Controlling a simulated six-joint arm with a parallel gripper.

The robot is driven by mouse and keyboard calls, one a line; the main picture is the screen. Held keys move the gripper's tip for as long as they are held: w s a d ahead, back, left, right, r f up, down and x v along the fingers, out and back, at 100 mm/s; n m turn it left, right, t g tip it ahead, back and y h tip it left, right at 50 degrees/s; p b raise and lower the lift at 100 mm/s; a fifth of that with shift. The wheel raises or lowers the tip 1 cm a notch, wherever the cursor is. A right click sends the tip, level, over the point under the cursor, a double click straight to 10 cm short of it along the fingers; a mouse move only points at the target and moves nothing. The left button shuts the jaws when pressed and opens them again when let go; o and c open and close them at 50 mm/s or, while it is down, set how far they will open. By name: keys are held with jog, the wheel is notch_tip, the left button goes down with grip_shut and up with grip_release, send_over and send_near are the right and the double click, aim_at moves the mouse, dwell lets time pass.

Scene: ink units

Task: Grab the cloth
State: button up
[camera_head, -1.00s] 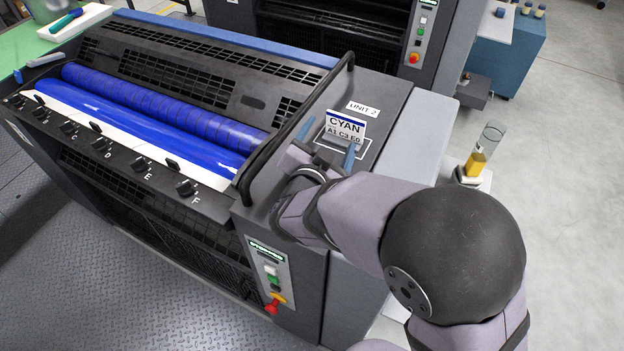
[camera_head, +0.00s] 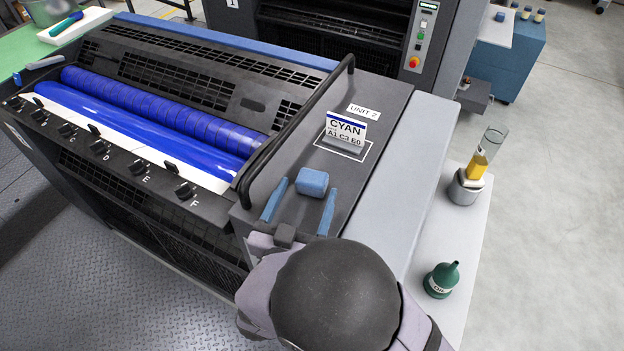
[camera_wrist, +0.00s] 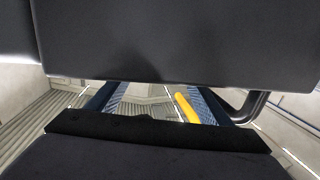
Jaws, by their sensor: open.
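No cloth shows clearly as loose fabric. A small blue block-shaped thing (camera_head: 312,181) on the dark top of the unit may be the folded cloth; I cannot tell. My gripper (camera_head: 307,186) has its two blue fingers apart, one on each side of this thing in the head view. Whether they touch it is not clear. In the wrist view my gripper (camera_wrist: 150,104) shows its blue fingers apart, partly hidden by dark surfaces, with no cloth visible there.
A black rail (camera_head: 300,125) rises left of my gripper, beside blue rollers (camera_head: 160,115). A CYAN card (camera_head: 345,128) stands beyond it. On the right shelf are a grey can (camera_head: 464,190), a tube with yellow contents (camera_head: 478,163) and a green oil can (camera_head: 441,280).

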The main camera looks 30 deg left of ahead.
aim_at(309, 187)
jog(key=shift+w+p, duration=0.35)
jog(key=shift+w, duration=0.2)
jog(key=shift+p+x, duration=0.9)
jog(key=shift+x, duration=1.2)
jog(key=shift+a+f, duration=0.1)
jog(key=shift+c, duration=0.6)
jog(key=c, duration=1)
